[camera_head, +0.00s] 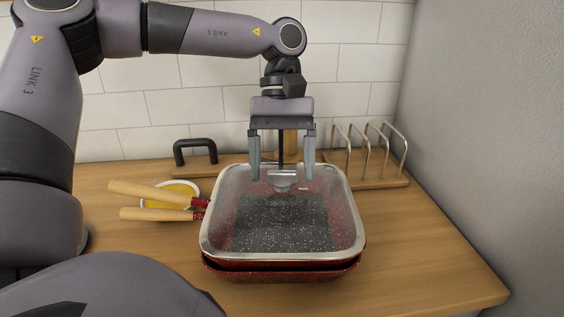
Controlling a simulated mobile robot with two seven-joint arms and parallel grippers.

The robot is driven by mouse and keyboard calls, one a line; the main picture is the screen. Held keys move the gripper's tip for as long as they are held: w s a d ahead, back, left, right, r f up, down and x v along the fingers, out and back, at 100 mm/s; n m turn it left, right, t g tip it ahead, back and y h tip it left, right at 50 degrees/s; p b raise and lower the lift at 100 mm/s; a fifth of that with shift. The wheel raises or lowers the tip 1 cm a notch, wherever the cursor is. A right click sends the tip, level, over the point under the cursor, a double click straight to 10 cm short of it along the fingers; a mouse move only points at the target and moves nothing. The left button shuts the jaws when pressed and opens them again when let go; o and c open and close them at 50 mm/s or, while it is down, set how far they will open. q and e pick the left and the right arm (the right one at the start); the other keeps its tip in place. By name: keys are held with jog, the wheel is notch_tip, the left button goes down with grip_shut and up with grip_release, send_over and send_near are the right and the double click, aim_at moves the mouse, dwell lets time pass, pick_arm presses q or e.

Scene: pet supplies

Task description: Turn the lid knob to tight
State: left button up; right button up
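A rectangular glass lid with a pale metal rim (354,222) lies on a dark red speckled pan (282,274) at the middle of the counter. A small grey metal piece, seemingly the lid knob (284,182), shows toward the far side of the lid. My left gripper (281,176) points down over it, fingers spread wide on either side, with a visible gap to the knob. I cannot tell how high the fingertips are above the glass. No tight marking can be read. My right gripper is not in view.
Two wooden handles (150,192) stick out left of the pan, over a yellow-filled white bowl (179,188). Behind are a board with a black handle (195,145) and a wire rack (372,150) on a wooden base. The counter (430,250) is clear at right.

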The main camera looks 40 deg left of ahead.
pick_arm(q)
jog(key=v, duration=0.7)
dwell(0.7)
